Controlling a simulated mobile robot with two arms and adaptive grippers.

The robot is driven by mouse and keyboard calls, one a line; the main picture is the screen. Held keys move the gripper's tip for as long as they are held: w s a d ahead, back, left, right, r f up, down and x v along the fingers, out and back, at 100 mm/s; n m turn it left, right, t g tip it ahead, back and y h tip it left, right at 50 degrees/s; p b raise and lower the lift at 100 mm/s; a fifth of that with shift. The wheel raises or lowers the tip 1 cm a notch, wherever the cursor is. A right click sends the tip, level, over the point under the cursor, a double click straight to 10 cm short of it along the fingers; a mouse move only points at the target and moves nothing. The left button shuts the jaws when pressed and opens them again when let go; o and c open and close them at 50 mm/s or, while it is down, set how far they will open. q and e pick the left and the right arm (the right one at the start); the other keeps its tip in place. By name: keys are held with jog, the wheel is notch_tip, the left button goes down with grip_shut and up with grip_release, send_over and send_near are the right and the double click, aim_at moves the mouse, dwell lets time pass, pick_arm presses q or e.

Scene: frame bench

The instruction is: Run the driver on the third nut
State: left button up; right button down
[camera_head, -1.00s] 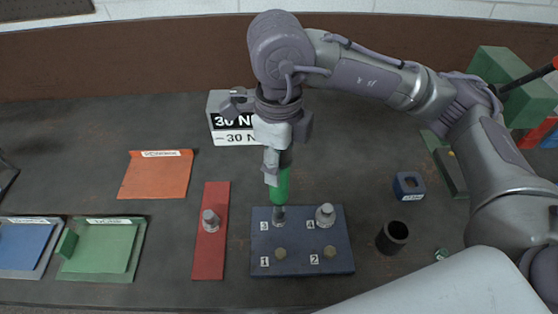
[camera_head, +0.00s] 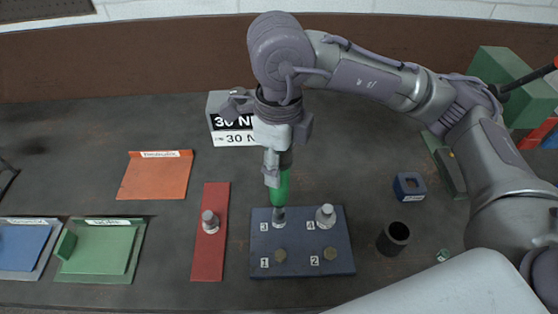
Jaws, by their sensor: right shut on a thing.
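My right gripper (camera_head: 273,170) points down and is shut on the green driver (camera_head: 281,187). The driver stands upright over position 3 of the dark blue block (camera_head: 318,262), its tip down on the metal nut (camera_head: 279,215) there. The exact contact is too small to tell. A silver nut on a stud (camera_head: 326,216) stands at position 4. My left gripper is not in view.
A red strip (camera_head: 209,255) with a silver piece (camera_head: 210,221) lies left of the block. A black cup (camera_head: 393,238) and a blue square socket (camera_head: 409,186) are to the right. Orange (camera_head: 155,178), green (camera_head: 103,250) and blue trays (camera_head: 22,246) lie left. A "30 N" sign (camera_head: 232,138) stands behind.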

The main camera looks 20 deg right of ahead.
jog(key=shift+s+f+b, duration=0.15)
jog(key=shift+f+b, duration=0.15)
jog(key=shift+b, duration=0.25)
dwell(1.1)
jog(key=shift+w+r+p, duration=0.2)
jog(key=shift+r+p, duration=0.45)
jog(key=shift+r, duration=0.6)
jog(key=shift+r+p, duration=1.15)
jog(key=shift+r, duration=1.3)
